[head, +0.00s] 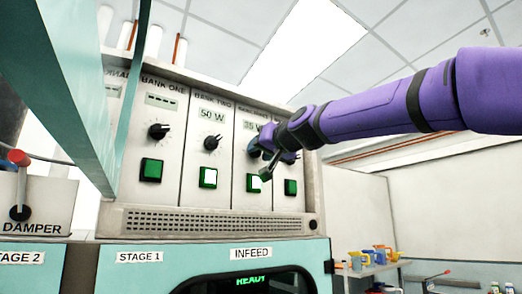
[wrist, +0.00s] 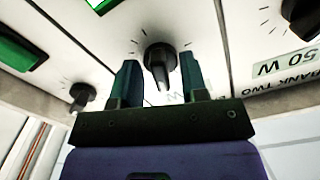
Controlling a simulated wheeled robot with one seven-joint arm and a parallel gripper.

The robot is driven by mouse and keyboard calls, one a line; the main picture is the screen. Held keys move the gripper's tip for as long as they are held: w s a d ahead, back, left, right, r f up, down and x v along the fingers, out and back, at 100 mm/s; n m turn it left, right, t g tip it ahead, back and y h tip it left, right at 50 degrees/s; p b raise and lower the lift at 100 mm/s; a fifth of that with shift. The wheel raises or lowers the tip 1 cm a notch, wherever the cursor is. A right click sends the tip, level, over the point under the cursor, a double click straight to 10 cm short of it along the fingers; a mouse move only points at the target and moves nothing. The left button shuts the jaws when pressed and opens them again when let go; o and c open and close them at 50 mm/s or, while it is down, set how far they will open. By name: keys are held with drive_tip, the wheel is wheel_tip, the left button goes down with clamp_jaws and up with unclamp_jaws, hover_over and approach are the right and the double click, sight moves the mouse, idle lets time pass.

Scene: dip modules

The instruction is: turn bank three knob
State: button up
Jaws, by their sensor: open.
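The bank three knob (wrist: 160,55) is black with a pointer bar and sits at the centre of the wrist view on a pale panel. My gripper (wrist: 158,62) is open, with one teal finger on each side of this knob. I cannot tell whether either finger touches it. In the head view my gripper (head: 266,158) is at the bank three panel, below its partly covered display (head: 250,126), and mostly hides the knob. The lit green-framed button (head: 253,182) of bank three is just below.
The bank two knob (head: 211,143), under a 50 W display, is to the left. The bank one knob (head: 158,131) is farther left. A fourth knob (wrist: 82,92) is on the other side. A vented ledge (head: 210,221) runs below. A teal post (head: 121,100) stands in front at left.

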clamp_jaws()
drive_tip(key=shift+m, duration=0.3)
drive_tip(key=shift+m, duration=4.1)
